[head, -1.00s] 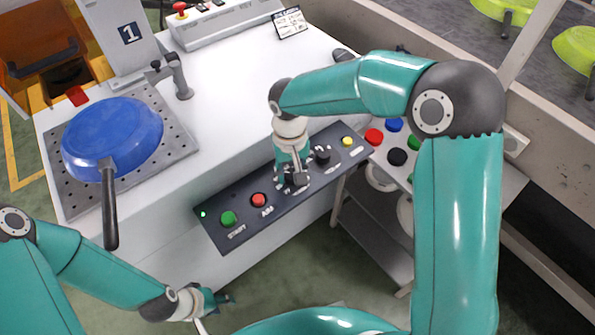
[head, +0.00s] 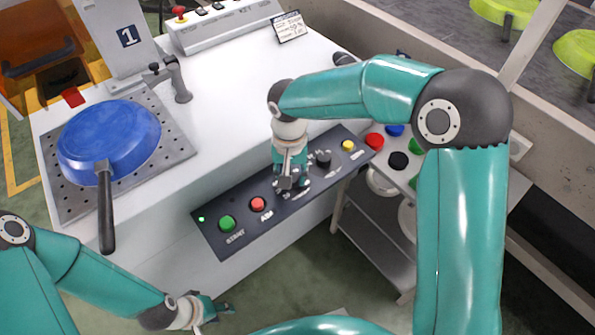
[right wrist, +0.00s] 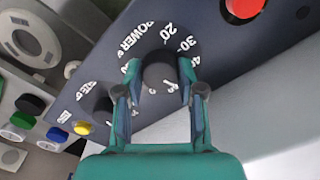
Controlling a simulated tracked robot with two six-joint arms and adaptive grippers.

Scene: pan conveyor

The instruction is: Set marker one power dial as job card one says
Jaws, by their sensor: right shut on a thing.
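The marker one power dial (right wrist: 160,75) is a black knob with a white scale, lettered POWER %, on the dark control panel (head: 235,203). In the right wrist view my right gripper (right wrist: 160,70) is shut on the knob, one finger on each side. The marks 20 and 30 show; the others are partly hidden by the fingers. In the head view the right gripper (head: 291,181) covers this dial. Job card one (head: 290,27) stands at the back of the white machine top; its text is too small to read surely. My left gripper (head: 217,307) is low at the front, away from the panel.
The panel also has a green START button (head: 227,223), a red button (head: 257,204), a second black dial (head: 323,158) and a yellow button (head: 347,145). A blue pan (head: 108,140) sits on the perforated plate at left. A grey shelf cart (head: 375,240) stands at right.

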